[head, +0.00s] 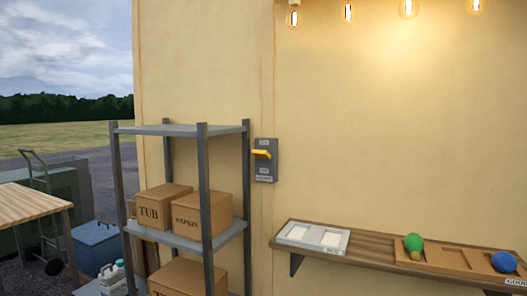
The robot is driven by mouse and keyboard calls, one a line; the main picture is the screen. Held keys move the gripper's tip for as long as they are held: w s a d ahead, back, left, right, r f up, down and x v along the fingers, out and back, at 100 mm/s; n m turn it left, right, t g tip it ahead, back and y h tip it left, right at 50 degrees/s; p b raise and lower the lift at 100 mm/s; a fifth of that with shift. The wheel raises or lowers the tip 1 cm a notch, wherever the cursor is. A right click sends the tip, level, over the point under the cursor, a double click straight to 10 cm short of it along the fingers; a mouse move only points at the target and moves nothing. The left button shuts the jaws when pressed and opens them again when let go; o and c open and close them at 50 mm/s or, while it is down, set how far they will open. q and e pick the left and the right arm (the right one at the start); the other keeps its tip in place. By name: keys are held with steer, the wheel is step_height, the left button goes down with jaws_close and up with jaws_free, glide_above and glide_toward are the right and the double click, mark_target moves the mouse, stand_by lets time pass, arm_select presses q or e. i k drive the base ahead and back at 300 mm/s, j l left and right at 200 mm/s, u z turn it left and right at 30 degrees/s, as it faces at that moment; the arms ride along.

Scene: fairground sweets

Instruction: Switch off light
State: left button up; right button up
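A grey switch box (265,172) is fixed to the cream wall, just right of the metal shelf unit. Its yellow lever (261,154) sticks out in the upper half of the box, below a small upper label. Lower labels on the box are too small to read surely. Several bulbs hang along the top edge, such as one bulb (348,12), and they glow. Neither of my grippers is in the head view.
A grey shelf unit (180,130) holding cardboard boxes (162,206) stands close to the switch's left. A wooden wall shelf (380,250) at lower right carries a white tray (290,233), a green bulb (413,242) and a blue bulb (504,262). The wall around the switch's right is bare.

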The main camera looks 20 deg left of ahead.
mark_target(259, 154)
steer(key=i+j, duration=0.2)
steer(key=j, duration=0.2)
steer(key=i+j, duration=0.15)
steer(key=j, duration=0.3)
steer(key=i+j, duration=0.2)
steer(key=j, duration=0.2)
steer(key=i+j, duration=0.15)
steer(key=j, duration=0.25)
steer(key=i+j, duration=0.2)
steer(key=j, duration=0.2)
steer(key=i+j, duration=0.2)
steer(key=j, duration=0.25)
steer(key=i+j, duration=0.15)
steer(key=j, duration=0.25)
steer(key=i+j, duration=0.2)
steer(key=j, duration=0.2)
steer(key=z, duration=0.05)
